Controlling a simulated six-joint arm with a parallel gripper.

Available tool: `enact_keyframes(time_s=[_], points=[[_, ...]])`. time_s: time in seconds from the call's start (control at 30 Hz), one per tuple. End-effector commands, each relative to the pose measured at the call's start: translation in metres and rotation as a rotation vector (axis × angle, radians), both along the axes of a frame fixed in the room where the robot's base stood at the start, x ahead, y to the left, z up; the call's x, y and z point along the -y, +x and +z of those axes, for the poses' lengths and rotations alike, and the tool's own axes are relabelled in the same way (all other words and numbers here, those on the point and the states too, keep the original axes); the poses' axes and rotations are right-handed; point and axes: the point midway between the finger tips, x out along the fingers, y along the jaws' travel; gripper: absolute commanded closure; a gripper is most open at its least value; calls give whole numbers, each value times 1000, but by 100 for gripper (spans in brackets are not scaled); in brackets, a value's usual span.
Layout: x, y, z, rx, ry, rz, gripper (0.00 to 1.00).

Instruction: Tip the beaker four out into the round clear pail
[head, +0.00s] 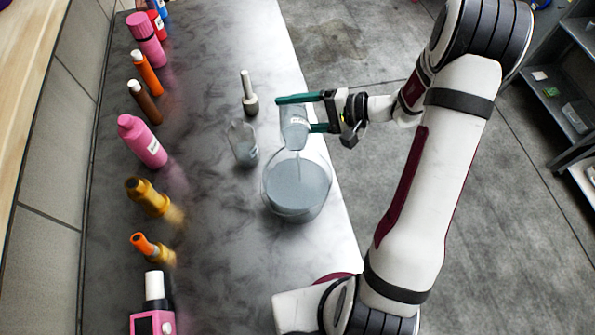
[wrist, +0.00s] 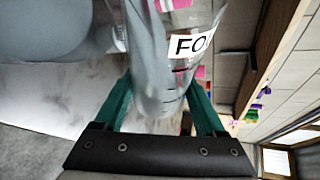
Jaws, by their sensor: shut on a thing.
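My gripper (head: 312,113) is shut on a clear beaker (head: 295,131) with a white label. In the wrist view the beaker (wrist: 172,75) sits between the green fingers (wrist: 160,105), and its label reads "FO", the rest cut off. The beaker is tilted, with grey liquid in it. A thin grey stream seems to run from its lip into the round clear pail (head: 268,194) below. The pail stands on the counter and holds grey liquid. A pail-like grey shape also shows at upper left in the wrist view, too close to make out fully.
Another clear beaker (head: 243,144) with some grey liquid stands left of the pail. A grey-white pestle-like item (head: 249,94) stands behind it. Several coloured bottles, including a pink one (head: 142,141), line the counter's left side. The counter's right edge (head: 337,190) is close to the pail.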

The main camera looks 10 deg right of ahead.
Motion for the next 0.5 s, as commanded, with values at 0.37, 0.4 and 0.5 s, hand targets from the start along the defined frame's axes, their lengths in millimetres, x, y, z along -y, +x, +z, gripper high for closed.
enact_keyframes(time_s=[0.37,0.4,0.5], points=[[0,0,0,31,-4,-1,100],[0,0,0,33,-4,0,100],[0,0,0,41,-5,0,100]])
